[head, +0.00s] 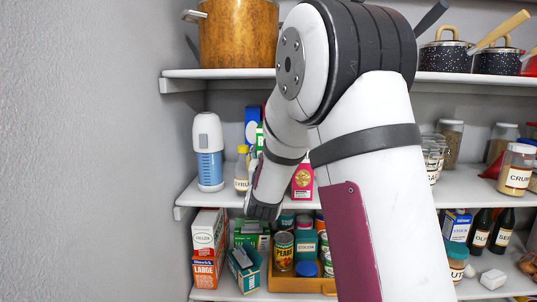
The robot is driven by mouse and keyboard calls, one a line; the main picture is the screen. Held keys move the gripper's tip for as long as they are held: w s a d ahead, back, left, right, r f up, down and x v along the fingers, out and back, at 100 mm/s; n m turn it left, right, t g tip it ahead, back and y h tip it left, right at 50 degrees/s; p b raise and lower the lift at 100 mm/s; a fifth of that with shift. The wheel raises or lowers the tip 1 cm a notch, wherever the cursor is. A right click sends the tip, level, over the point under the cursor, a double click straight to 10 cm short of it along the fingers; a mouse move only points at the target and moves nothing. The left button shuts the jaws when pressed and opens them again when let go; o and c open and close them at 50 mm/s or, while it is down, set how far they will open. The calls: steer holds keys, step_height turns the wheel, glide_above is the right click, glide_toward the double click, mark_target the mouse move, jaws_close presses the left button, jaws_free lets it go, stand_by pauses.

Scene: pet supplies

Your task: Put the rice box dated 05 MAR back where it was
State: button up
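My arm crosses the middle of the head view and reaches down to the left, toward the shelves. Its dark end, at my gripper (263,211), is at the front edge of the middle shelf, above the lower-shelf boxes. The fingers cannot be made out, nor whether they hold anything. No date reading 05 MAR is legible, so I cannot tell which box is the rice box. Cartons in view include a pink-red box (303,181) on the middle shelf, a green box (252,234) and a tilted teal box (245,271) on the lower shelf.
A blue-and-white bottle (208,152) and a syrup bottle (242,172) stand on the middle shelf (192,196). An orange tray (290,284) holds cans and jars. A copper-coloured pot (238,35) is on top. My arm hides the centre.

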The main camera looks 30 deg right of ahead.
steer(key=o, duration=1)
steer(key=shift+f, duration=0.2)
